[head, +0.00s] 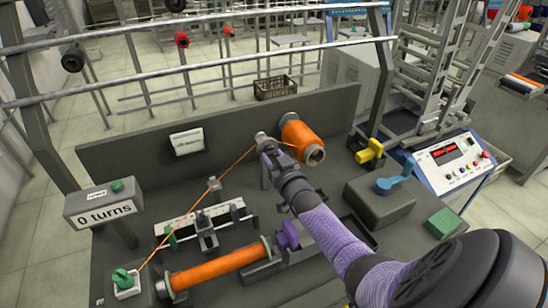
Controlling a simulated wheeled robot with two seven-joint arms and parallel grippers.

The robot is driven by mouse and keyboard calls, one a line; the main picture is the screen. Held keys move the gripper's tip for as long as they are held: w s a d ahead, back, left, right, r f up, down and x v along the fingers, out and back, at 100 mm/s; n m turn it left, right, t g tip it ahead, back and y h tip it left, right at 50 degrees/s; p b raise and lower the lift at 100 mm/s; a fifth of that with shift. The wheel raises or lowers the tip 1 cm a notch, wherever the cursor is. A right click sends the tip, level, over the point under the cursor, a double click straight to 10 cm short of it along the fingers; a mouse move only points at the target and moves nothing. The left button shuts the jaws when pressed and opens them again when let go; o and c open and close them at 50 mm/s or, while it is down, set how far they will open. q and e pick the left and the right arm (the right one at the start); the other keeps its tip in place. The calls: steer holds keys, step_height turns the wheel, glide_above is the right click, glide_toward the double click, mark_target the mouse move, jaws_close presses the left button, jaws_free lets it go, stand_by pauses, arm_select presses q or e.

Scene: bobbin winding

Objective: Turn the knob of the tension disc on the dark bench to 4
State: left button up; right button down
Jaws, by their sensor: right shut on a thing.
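A green knob (123,278) stands on a small white plate at the lower left of the dark bench (225,283). It looks like the tension disc's knob, and its setting is too small to read. My right gripper (264,145) is near the upright back panel, beside an orange bobbin (300,132), well away from the green knob. It is shut on a small grey part whose shape is mostly hidden by the gripper. An orange thread (205,193) runs from beside the green knob up to the gripper and bobbin. My left gripper is not in view.
A counter box (104,206) reads "0 turns". A white scale bar (188,220) with small posts and an orange roll (215,268) lie between knob and gripper. A yellow handle (371,152) and a grey block with a blue lever (393,183) stand at the right.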

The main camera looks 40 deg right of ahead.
stand_by(0.3)
steer(key=shift+c, duration=1.4)
jaws_free()
step_height(320, 180, up, 10)
steer(key=p, duration=0.4)
steer(key=shift+p, duration=0.4)
